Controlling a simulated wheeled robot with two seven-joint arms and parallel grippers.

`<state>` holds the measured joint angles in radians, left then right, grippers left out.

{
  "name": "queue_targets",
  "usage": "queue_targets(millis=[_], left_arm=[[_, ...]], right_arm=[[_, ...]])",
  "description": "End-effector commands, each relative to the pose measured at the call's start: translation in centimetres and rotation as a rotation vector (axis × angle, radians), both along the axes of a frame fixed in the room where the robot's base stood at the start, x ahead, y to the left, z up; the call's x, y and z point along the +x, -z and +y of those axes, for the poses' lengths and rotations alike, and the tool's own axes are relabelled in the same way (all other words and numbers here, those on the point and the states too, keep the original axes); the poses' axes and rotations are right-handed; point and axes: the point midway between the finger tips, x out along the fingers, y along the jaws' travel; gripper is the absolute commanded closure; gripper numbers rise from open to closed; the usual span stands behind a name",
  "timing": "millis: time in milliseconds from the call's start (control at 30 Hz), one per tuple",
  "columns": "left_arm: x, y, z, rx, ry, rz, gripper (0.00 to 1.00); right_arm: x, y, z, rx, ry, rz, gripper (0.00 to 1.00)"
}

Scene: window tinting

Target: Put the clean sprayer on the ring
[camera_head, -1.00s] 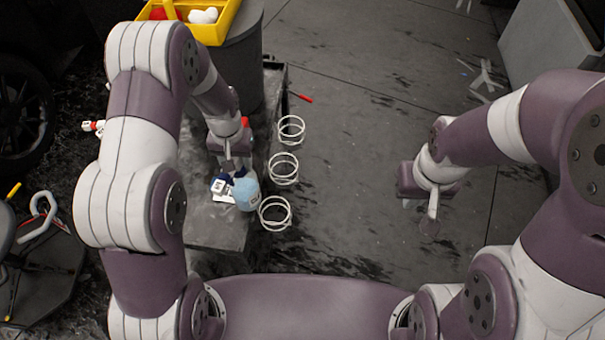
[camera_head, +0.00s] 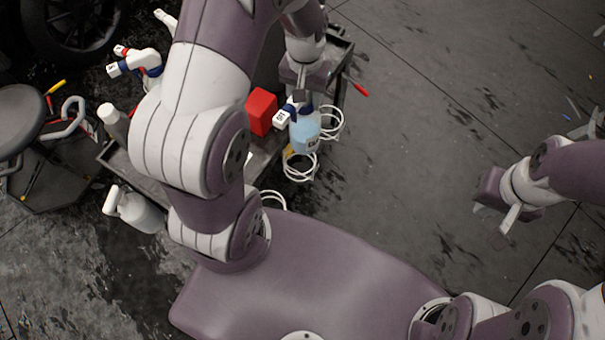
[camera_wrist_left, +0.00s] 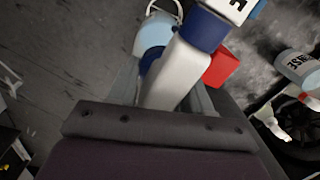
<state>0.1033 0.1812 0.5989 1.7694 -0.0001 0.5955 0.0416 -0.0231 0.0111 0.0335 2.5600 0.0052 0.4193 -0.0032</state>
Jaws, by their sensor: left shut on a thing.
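A spray bottle with pale blue liquid (camera_head: 305,135), a blue collar and a white head is held upright or nearly so by my left gripper (camera_head: 302,92). The gripper is shut on its neck, also seen in the left wrist view (camera_wrist_left: 172,80). White wire rings stand along the cart's right side: a far ring (camera_head: 330,122), a middle ring (camera_head: 300,172) and a near ring (camera_head: 273,199), partly hidden by my arm. In the head view the bottle overlaps the far and middle rings; its height over them is unclear. My right gripper (camera_head: 496,213) is open and empty, away to the right.
A red block (camera_head: 262,111) sits on the cart beside the bottle. Another spray bottle (camera_head: 138,62), a white-capped bottle (camera_head: 112,120) and a white jug (camera_head: 135,210) are left of my arm. A red-handled tool (camera_head: 357,88) sticks out past the rings.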

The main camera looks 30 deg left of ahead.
Motion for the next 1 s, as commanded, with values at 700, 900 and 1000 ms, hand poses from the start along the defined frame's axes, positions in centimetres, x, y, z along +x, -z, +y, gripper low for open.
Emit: queue_targets(millis=[700,900,1000], left_arm=[[-1.7,13.1,0.8,0.000,-0.040,0.004,1.00],[-1.7,15.2,0.8,0.000,-0.039,0.004,1.00],[-1.7,17.1,0.8,0.000,-0.039,0.005,1.00]], right_arm=[[0.0,2.6,0.0,0.000,0.000,-0.001,1.00],[0.0,2.8,0.0,0.000,0.000,-0.001,1.00],[0.0,3.0,0.0,0.000,0.000,-0.001,1.00]])
